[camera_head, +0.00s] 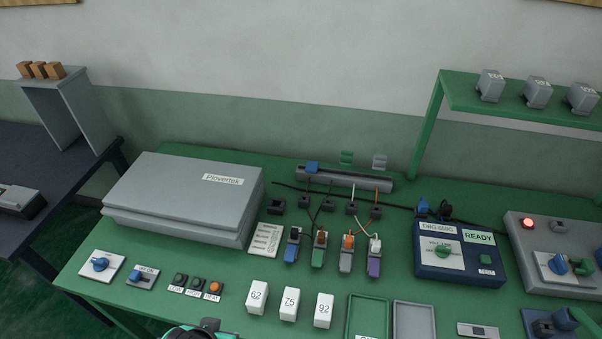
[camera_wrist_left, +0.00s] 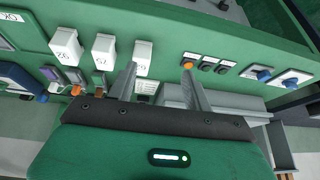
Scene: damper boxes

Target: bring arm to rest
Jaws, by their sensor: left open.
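My left gripper (camera_head: 197,331) shows only partly at the bottom edge of the head view, in front of the green bench (camera_head: 150,318). In the left wrist view its two fingers (camera_wrist_left: 160,72) stand apart with nothing held between them. They point toward the bench front, near the white block marked 62 (camera_wrist_left: 142,58) and the orange button (camera_wrist_left: 188,65). The rest of my left arm is out of frame. I see no part of my right gripper.
A grey Plovertek case (camera_head: 180,205) stands at the left. White blocks 75 (camera_head: 289,304) and 92 (camera_head: 323,310) stand near the front, beside a green tray (camera_head: 351,318) and a grey tray (camera_head: 414,305). A blue tester (camera_head: 460,270) stands right. A green shelf (camera_head: 520,110) rises behind.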

